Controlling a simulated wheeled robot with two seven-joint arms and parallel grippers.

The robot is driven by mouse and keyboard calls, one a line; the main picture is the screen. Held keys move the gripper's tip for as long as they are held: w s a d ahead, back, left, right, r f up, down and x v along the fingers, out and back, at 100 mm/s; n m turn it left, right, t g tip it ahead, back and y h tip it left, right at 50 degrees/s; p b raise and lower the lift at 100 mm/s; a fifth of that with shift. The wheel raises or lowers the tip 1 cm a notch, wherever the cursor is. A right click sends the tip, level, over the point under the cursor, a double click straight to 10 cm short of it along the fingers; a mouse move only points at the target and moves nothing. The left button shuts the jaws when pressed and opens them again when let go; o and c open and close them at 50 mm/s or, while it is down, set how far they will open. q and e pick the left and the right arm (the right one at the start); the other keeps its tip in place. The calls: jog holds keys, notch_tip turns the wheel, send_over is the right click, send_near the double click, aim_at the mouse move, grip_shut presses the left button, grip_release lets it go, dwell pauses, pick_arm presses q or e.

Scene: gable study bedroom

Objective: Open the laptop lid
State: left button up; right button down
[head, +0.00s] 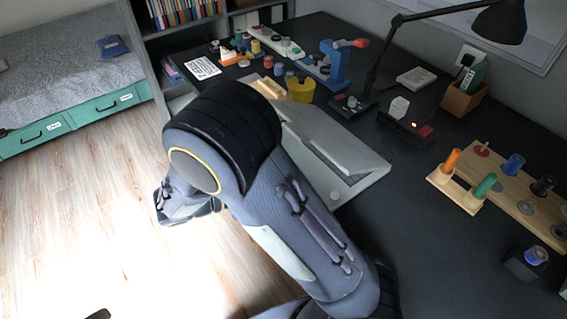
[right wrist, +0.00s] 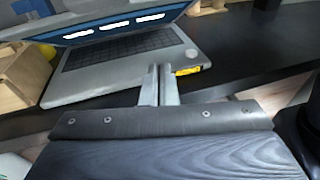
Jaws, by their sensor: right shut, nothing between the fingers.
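The grey laptop (head: 368,182) lies on the dark desk, its near part hidden by my right arm in the head view. Its lid (head: 335,140) is partly raised in the head view. In the right wrist view the laptop base (right wrist: 75,88) shows its keyboard, and the lid's lit screen (right wrist: 110,27) stands above it, its top cut off. My right gripper (right wrist: 158,72) is shut and empty, its fingertips at the base's near edge in the picture; I cannot tell whether they touch. The head view hides this gripper behind my arm. My left gripper is not in view.
A yellow mug (head: 301,88) and a wooden holder (head: 269,88) stand beside the laptop.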

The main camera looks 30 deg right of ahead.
jog(key=w+a+f+n+t+h+b, duration=0.2)
jog(key=w+a+n+t+h, duration=0.15)
jog(key=a+h, duration=0.2)
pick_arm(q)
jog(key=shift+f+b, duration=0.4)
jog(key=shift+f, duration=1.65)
pick_arm(e)
jog(key=r+x, duration=0.2)
jog(key=x, duration=1)
jog(key=shift+a+r, duration=0.25)
jog(key=shift+r, duration=0.15)
jog(key=shift+s+m+y, duration=0.1)
jog(key=shift+m+y, duration=0.15)
